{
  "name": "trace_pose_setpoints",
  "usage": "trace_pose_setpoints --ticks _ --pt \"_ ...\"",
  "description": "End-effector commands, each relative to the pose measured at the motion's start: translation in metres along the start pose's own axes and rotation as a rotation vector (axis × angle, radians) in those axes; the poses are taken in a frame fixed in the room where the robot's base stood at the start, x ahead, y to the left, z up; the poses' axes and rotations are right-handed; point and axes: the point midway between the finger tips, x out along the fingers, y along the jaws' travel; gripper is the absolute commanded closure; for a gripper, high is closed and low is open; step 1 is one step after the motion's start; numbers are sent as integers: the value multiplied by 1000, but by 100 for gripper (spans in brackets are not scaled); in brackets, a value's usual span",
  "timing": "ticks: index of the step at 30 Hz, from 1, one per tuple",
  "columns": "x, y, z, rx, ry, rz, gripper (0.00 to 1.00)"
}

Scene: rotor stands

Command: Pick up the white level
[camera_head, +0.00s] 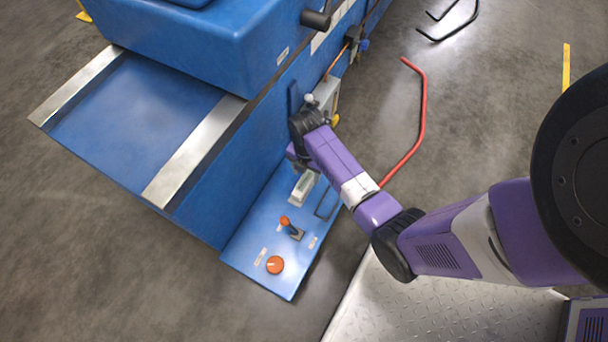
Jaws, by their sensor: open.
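The white level (303,189), a small pale block with a greenish strip on top, lies on the blue side panel (252,250) of the machine. My gripper (301,166) is just above and beyond the level's far end, at the end of my purple arm. It is open. Its fingertips are partly hidden by the wrist, and I cannot tell whether they touch the level.
An orange-tipped lever (290,226) and an orange knob (275,265) stand on the panel nearer me. A dark wire handle (325,203) is right of the level. The large blue machine (205,40) rises behind. A red bent rail (420,115) is on the right.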

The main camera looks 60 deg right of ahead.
Motion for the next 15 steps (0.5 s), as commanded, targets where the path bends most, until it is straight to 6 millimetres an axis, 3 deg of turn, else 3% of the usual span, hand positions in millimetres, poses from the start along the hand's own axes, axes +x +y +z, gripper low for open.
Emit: trace_pose_setpoints --ticks 15 --pt "53 3 -2 2 -1 2 44"
